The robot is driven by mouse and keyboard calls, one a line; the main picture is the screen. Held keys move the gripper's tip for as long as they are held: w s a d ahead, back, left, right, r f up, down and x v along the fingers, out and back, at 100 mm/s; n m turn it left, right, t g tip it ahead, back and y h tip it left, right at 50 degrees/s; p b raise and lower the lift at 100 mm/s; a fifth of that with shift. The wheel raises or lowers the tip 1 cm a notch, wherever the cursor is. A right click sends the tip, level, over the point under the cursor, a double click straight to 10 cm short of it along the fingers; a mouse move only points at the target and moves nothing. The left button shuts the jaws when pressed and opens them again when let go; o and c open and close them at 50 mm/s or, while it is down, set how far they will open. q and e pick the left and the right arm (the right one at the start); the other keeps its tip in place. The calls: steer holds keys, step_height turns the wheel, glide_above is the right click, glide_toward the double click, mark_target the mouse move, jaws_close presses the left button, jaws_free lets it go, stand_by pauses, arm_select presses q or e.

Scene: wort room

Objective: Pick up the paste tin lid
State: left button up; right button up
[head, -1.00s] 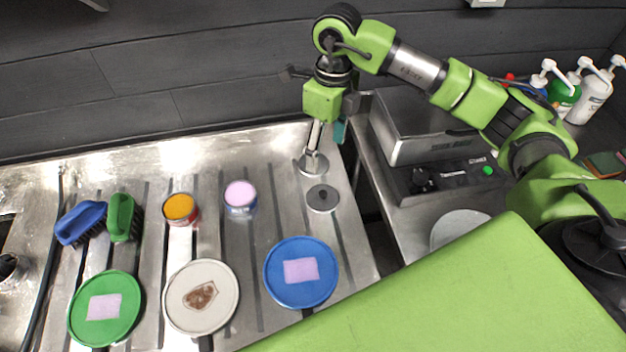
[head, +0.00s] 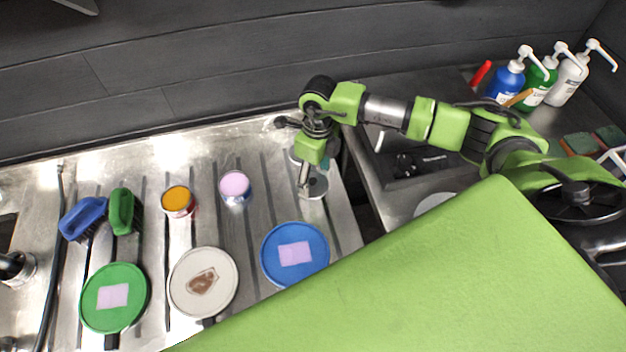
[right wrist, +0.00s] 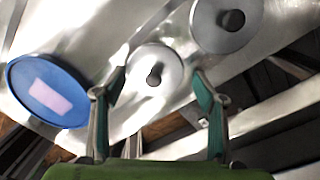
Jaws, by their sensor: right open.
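Two round grey lids with dark knobs lie on the steel counter at its right end; I cannot tell which one is the paste tin lid. The front lid (head: 314,187) shows beside my right gripper (head: 304,187). In the right wrist view this front lid (right wrist: 145,89) appears between the open fingers of my right gripper (right wrist: 160,84), which hold nothing. The back lid (head: 294,155) is partly hidden behind my right gripper; it also shows in the right wrist view (right wrist: 208,28). An open tin of orange paste (head: 177,200) and one of pink paste (head: 235,186) stand to the left.
A blue plate (head: 270,270), a white plate (head: 178,296) and a green plate (head: 92,310) lie along the front. A blue brush (head: 82,216) and a green brush (head: 121,210) lie at left. Pump bottles (head: 508,82) stand at the back right.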

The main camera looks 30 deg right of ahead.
steer(key=shift+f, duration=0.1)
steer(key=c, duration=1.3)
